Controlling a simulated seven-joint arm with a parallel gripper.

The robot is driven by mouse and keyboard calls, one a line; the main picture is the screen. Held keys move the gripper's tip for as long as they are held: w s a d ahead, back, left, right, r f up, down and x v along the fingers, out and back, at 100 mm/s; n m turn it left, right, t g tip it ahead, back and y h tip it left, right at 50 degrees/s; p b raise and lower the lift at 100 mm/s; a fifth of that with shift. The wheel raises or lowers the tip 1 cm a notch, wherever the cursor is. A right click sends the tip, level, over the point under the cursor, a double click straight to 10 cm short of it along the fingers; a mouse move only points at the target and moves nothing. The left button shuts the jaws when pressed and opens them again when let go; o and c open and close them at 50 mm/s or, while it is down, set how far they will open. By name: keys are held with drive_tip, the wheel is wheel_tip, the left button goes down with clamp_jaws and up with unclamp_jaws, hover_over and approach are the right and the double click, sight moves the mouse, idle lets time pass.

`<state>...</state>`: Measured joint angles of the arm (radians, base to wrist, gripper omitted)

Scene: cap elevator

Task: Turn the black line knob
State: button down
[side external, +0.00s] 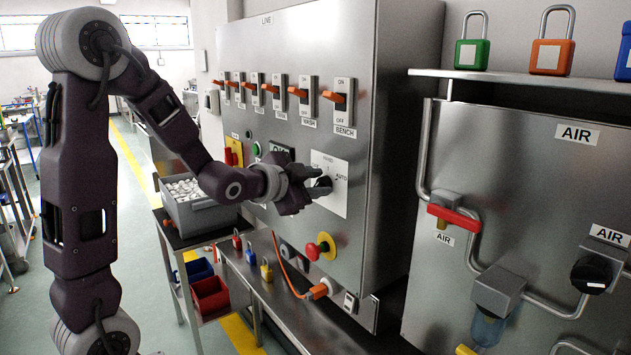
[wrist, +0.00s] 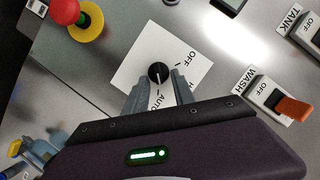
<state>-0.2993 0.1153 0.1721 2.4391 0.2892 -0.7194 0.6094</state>
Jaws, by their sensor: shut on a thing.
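The black line knob (side external: 323,182) sits on a white plate (side external: 330,205) low on the steel cabinet's front. The plate reads OFF, HAND and AUTO. In the wrist view the round knob (wrist: 158,73) shows a white line pointing down the picture, toward the AUTO label. My gripper (side external: 316,183) is at the plate, shut on the knob. In the wrist view its two grey fingers (wrist: 160,87) stand on either side of the knob. The HAND label is hidden there behind a finger; in the side view the gripper hides part of the knob.
Orange-handled switches (side external: 336,98) line the cabinet above. A red button (side external: 312,251) on a yellow base is below the plate. A grey bin (side external: 195,215) stands left, beneath my forearm. Pipes and valves are at right.

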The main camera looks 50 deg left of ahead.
drive_tip(key=shift+d+f+m+y, duration=0.15)
drive_tip(key=shift+m+y, duration=0.2)
drive_tip(key=shift+m, duration=0.25)
drive_tip(key=shift+d+f+m+y, duration=0.1)
drive_tip(key=shift+m+y, duration=0.25)
drive_tip(key=shift+m, duration=0.25)
drive_tip(key=shift+t, duration=0.3)
drive_tip(key=c, duration=1)
unclamp_jaws()
drive_tip(key=shift+c, duration=0.2)
wheel_tip(320, 180, up, 10)
drive_tip(key=shift+r, duration=0.1)
